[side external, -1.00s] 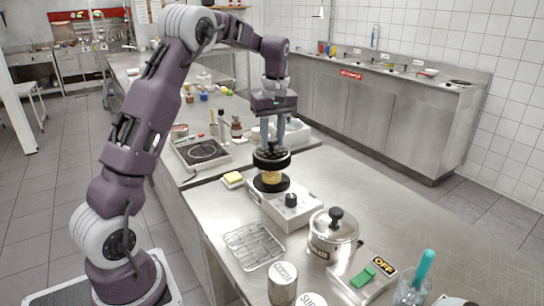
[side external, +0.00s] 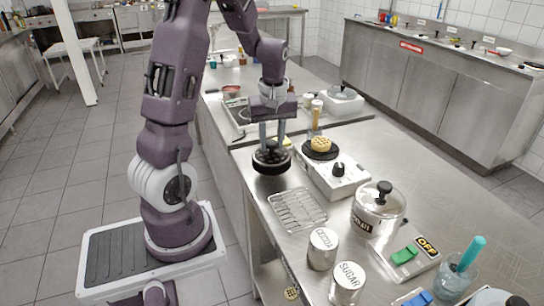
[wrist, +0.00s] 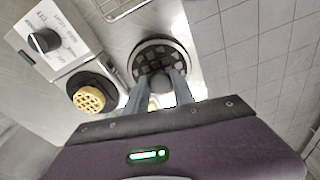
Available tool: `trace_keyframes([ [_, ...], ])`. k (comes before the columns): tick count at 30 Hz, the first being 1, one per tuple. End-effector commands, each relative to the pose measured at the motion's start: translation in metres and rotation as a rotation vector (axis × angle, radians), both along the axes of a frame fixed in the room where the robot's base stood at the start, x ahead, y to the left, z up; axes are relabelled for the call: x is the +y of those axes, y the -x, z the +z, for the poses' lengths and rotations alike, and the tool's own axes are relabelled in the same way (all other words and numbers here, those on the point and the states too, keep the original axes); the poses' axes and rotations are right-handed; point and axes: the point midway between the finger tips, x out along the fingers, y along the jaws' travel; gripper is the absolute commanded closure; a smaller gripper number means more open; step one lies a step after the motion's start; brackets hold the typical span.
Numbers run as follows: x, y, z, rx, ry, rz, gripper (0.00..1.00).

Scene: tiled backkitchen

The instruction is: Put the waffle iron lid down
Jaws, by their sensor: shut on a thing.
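The waffle iron (side external: 333,177) is a white box with a dark round plate and a knob; it also shows in the wrist view (wrist: 44,40). A golden waffle (side external: 320,144) lies uncovered on its plate, and also shows in the wrist view (wrist: 89,100). The round black lid (side external: 271,164) is off the iron, left of it, close to the counter's left edge. My gripper (side external: 272,143) is shut on the lid's top knob, fingers pointing down. The lid (wrist: 160,46) looks level. I cannot tell whether it touches the counter.
A wire rack (side external: 297,209) lies in front of the lid. Tiled floor (wrist: 245,65) lies beyond the edge.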

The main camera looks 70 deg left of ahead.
Motion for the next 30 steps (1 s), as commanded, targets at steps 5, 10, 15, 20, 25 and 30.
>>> trace_keyframes([
  [5, 0.0, 0.001, -0.033, 0.003, 0.003, 0.002, 1.0],
  [10, 0.0, 0.0, -0.036, 0.0, 0.001, 0.001, 1.0],
  [15, 0.0, 0.0, -0.038, 0.001, 0.002, 0.001, 1.0],
  [20, 0.0, 0.0, -0.038, 0.001, 0.002, 0.001, 0.48],
  [25, 0.0, 0.0, -0.038, 0.001, 0.002, 0.001, 0.48],
  [30, 0.0, -0.001, -0.032, -0.001, -0.001, 0.0, 0.48],
])
